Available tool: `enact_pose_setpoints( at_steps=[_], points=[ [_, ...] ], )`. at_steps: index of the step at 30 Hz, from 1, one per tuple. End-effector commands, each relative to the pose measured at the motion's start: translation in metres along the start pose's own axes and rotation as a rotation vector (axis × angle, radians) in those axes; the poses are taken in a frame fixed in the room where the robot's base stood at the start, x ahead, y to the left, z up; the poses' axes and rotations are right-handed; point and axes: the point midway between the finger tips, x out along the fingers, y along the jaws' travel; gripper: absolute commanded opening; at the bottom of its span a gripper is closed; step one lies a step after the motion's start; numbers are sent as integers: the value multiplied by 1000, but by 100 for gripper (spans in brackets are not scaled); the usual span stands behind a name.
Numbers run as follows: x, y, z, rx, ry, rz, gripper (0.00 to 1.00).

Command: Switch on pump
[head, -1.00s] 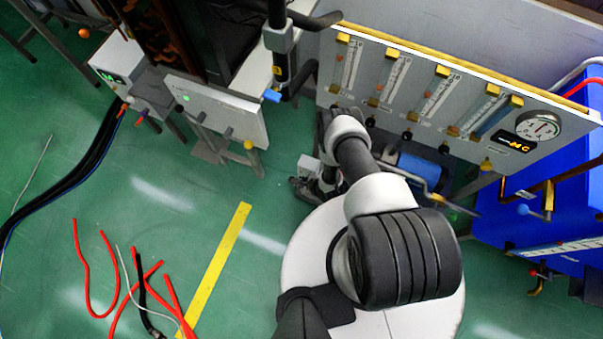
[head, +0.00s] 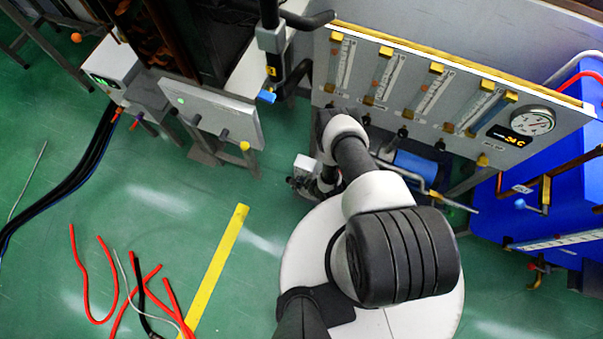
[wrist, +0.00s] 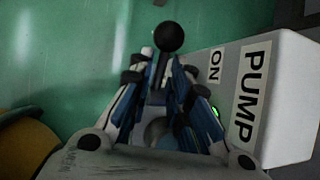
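The pump switch box (wrist: 278,95) is pale, marked "PUMP" and "ON", at the right of the wrist view. A small green light (wrist: 215,111) glows near the "ON" label. A lever with a black ball knob (wrist: 170,37) stands just beyond my fingertips, its stem partly hidden by them. My gripper (wrist: 161,72) has its fingers close together, one on each side of the stem in the picture. Whether they touch it is unclear. In the head view a small white box (head: 306,166) sits beside my gripper (head: 322,186), low near the floor; my arm hides much of this area.
A panel with flow tubes and a gauge (head: 533,122) stands behind my arm. A blue cylinder (head: 414,168) lies beneath it. A blue cabinet (head: 560,205) stands at right. Red hoses (head: 85,275) and a yellow floor strip (head: 220,262) lie on green floor at left.

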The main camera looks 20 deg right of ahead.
Motion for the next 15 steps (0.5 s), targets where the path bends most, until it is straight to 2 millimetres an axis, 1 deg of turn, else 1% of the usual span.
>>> enact_pose_setpoints(
  at_steps=[5, 8, 15],
  points=[
    [-14, -1, 0, 3, 1, 0, 17],
    [-31, -1, 0, 5, 1, -1, 17],
    [-79, -1, 0, 5, 2, -1, 17]
  ],
)
